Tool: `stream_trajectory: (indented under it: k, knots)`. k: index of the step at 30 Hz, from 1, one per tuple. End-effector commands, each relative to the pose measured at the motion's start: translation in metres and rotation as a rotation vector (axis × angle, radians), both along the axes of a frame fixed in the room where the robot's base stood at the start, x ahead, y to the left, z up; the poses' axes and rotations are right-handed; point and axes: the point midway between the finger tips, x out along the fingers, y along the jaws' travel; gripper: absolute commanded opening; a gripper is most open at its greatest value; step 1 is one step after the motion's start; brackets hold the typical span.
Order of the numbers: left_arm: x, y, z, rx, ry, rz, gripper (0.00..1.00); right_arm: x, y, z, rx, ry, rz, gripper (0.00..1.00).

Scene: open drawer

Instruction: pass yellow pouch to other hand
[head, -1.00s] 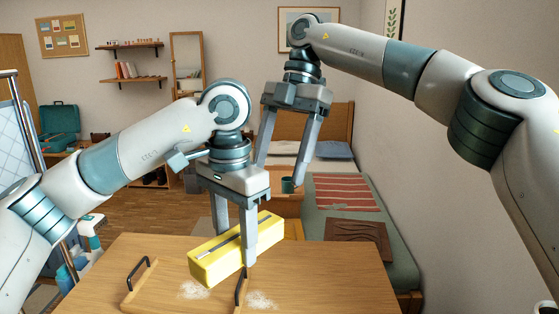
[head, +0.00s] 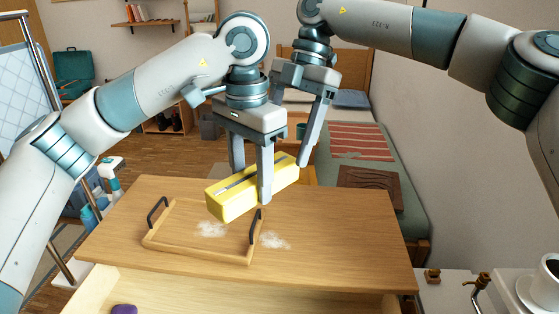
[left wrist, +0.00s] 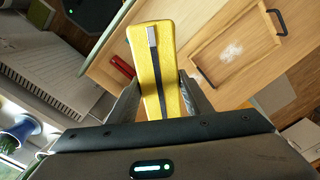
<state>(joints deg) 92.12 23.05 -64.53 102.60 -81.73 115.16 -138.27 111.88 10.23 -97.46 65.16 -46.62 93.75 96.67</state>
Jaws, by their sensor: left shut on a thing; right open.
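The yellow pouch (head: 233,200) is a long box shape with a dark zip strip along its top. My left gripper (head: 251,184) is shut on it, one finger on each side. The pouch appears held above the wooden top, over the back of the tray. In the left wrist view the pouch (left wrist: 157,65) points away between the fingers. My right gripper (head: 290,150) is open and empty, behind and right of my left gripper, its fingers pointing down. Its left finger is partly hidden behind my left gripper.
A white cup (head: 548,285) stands at the right. The top's right side is clear.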

Motion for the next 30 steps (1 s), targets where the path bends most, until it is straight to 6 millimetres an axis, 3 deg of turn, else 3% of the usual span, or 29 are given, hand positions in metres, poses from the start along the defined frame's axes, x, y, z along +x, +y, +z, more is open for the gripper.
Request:
stream_trajectory:
  k: [9, 22, 28, 29, 30]
  knots:
    - [0.0, 0.0, 0.0, 0.0, 0.0, 0.0, 0.19, -0.011, 0.009, -0.034, 0.001, 0.001, 0.0, 0.67]
    - [0.0, 0.0, 0.0, 0.0, 0.0, 0.0, 0.19, -0.013, 0.011, -0.04, 0.001, 0.0, -0.001, 0.67]
    - [0.0, 0.0, 0.0, 0.0, 0.0, 0.0, 0.19, -0.013, 0.011, -0.04, 0.001, 0.0, -0.001, 0.22]
    - [0.0, 0.0, 0.0, 0.0, 0.0, 0.0, 0.19, -0.013, 0.01, -0.04, 0.001, 0.0, -0.001, 0.19]
    - [0.0, 0.0, 0.0, 0.0, 0.0, 0.0, 0.5, -0.013, 0.011, -0.039, 0.001, 0.0, -0.001, 0.19]
